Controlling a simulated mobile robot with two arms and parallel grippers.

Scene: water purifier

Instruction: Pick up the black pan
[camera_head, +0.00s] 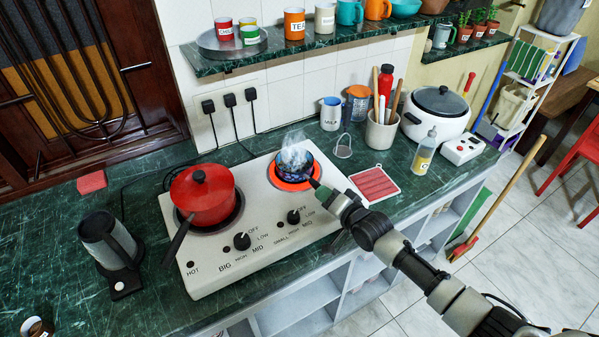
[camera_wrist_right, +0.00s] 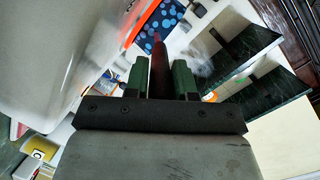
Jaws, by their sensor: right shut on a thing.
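The small black pan (camera_head: 292,167) sits at the right burner (camera_head: 280,184), which glows orange-red around it. Its inside looks blue and speckled, and pale steam rises from it. My right gripper (camera_head: 320,190) reaches in from the lower right to the pan's handle. In the right wrist view the dark handle (camera_wrist_right: 159,75) lies between the two green fingers of my right gripper (camera_wrist_right: 160,82), which is shut on it. The blue speckled part of the pan (camera_wrist_right: 158,20) shows beyond the fingertips. I cannot tell whether the pan touches the burner. My left gripper is not in view.
A red lidded pot (camera_head: 203,195) stands on the left burner of the white stove (camera_head: 255,205). A red-striped cloth (camera_head: 374,184), a bottle (camera_head: 424,152) and a white cooker (camera_head: 435,112) are to the right. An electric kettle (camera_head: 108,240) stands left. A mug shelf (camera_head: 290,50) hangs above.

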